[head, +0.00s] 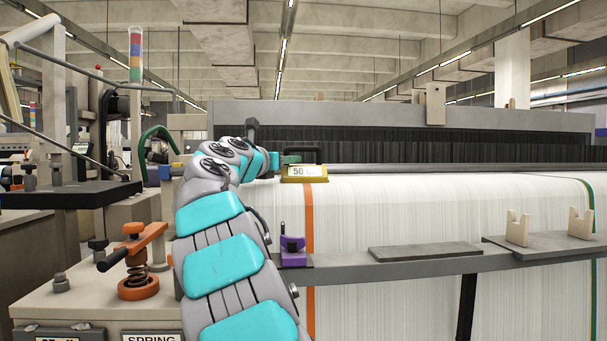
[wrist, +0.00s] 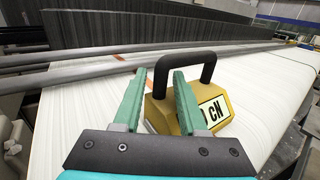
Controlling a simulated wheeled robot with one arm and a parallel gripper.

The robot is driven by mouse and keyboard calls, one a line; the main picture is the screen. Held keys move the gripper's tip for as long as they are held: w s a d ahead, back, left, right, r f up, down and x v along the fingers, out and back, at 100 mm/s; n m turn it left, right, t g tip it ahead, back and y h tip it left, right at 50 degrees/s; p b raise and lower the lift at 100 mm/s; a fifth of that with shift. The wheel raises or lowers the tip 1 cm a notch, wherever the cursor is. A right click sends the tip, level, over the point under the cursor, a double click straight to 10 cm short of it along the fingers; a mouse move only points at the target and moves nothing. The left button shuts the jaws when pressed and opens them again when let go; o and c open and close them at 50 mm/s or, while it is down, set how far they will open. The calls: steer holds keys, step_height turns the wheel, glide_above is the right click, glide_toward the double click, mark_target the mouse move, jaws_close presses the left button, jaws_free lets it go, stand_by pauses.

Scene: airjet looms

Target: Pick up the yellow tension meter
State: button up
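The yellow tension meter (wrist: 222,110) has a black loop handle (wrist: 209,65) and a white label with black print. It sits on the white fabric of the loom. In the head view the meter (head: 304,174) shows a "50" label beside an orange stripe. My gripper (wrist: 160,73) has green fingers, which are spread apart at the meter. One side of the handle shows between them, and the right finger covers part of the body. I cannot tell whether either finger touches it.
A grey rail (head: 400,267) crosses in front of the fabric, with a purple clip (head: 292,252), a flat dark plate (head: 425,251) and cream brackets (head: 518,228) on it. A dark loom bar (wrist: 150,28) runs behind the meter. An orange spring lever (head: 137,245) stands left.

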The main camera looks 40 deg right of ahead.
jaws_close()
stand_by(1.1)
